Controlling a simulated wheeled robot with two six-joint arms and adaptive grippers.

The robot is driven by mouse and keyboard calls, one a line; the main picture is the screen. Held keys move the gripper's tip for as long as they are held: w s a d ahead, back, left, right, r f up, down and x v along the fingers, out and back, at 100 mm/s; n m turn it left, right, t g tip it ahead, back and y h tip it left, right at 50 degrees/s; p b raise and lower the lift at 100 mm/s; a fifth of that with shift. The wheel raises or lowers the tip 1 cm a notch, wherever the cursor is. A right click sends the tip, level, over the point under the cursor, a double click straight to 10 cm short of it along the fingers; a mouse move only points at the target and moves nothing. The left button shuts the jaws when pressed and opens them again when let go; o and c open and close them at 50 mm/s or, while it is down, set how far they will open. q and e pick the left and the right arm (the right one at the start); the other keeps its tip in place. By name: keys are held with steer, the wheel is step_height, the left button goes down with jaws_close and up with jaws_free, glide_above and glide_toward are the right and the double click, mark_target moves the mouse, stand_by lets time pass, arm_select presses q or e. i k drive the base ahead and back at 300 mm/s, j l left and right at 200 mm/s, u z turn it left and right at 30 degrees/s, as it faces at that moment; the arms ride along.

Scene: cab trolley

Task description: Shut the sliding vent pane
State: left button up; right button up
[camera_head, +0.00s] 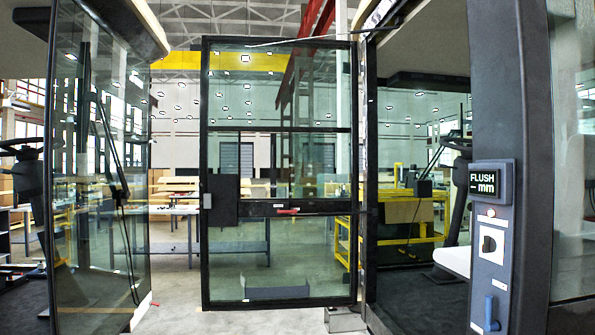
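A black-framed glazed door (204,260) stands upright in the middle of the head view. It has a dark crossbar in its upper half and a thicker rail (262,209) below. The glass section between these bars (312,170) looks like the vent pane area. I cannot tell whether a pane there is slid open or shut. A small red handle or tag (288,211) sits on the rail. Neither of my grippers shows in this view.
A dark pillar (510,60) at right carries a display reading "FLUSH – mm" (484,182), a switch panel (491,240) and a blue lever (491,313). A glazed cab side (100,250) stands at left. Bare floor (175,290) shows between it and the door. Workbenches (185,210) stand behind.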

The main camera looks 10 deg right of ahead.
mark_target(298, 161)
steer(key=i+l+u, duration=0.1)
steer(key=i, duration=0.4)
steer(key=i+l+u, duration=0.1)
steer(key=i+l, duration=0.2)
steer(key=i, duration=0.2)
steer(key=i+l, duration=0.3)
steer(key=i, duration=0.15)
steer(key=j+u, duration=0.05)
